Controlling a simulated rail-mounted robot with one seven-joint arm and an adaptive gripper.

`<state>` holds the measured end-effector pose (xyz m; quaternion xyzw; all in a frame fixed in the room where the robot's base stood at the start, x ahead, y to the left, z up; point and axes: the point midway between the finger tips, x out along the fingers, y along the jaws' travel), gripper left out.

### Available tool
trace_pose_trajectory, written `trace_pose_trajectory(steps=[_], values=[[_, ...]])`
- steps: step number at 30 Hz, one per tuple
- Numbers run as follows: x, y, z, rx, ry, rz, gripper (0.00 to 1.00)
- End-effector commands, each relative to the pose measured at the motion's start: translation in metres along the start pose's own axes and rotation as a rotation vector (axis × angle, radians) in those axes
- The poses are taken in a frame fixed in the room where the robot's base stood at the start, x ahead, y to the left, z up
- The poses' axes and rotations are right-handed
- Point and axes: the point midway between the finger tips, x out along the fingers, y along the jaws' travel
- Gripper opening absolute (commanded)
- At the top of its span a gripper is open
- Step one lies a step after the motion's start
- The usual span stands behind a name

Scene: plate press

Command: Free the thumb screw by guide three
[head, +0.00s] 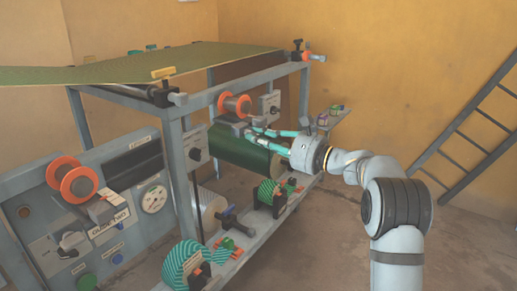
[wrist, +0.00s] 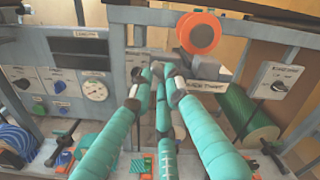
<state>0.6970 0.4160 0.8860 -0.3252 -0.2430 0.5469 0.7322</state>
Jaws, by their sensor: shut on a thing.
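Guide three is a grey block (wrist: 207,69) with a sign reading "GUIDE THREE" (wrist: 207,87), under an orange-rimmed roller (wrist: 198,33) in the wrist view. In the head view that roller (head: 235,105) sits above my gripper's tips. My gripper (wrist: 160,75) has teal fingers that reach forward and come together just left of the sign. It also shows in the head view (head: 252,135), coming in from the right at guide three. It is shut on a small part there, the thumb screw by its place; the fingertips mostly hide it.
A green drum (head: 240,152) lies just below my gripper. Grey frame posts (head: 186,165) stand to the left. A gauge panel (head: 120,190) and a second orange roller (head: 72,180) are at left. Striped rolls (head: 185,265) sit on the low shelf. A ladder (head: 470,120) leans at right.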

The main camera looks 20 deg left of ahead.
Motion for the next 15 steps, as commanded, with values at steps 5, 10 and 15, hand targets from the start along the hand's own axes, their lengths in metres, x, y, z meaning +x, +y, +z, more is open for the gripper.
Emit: trace_pose_trajectory(steps=[5, 10, 15], values=[[-0.0002, 0.0007, -0.0007, -0.069, -0.002, -0.002, 0.0], [-0.0001, -0.0005, 0.0001, -0.101, -0.001, -0.002, 0.0], [-0.0001, -0.001, 0.0005, -0.109, -0.001, -0.001, 0.0]])
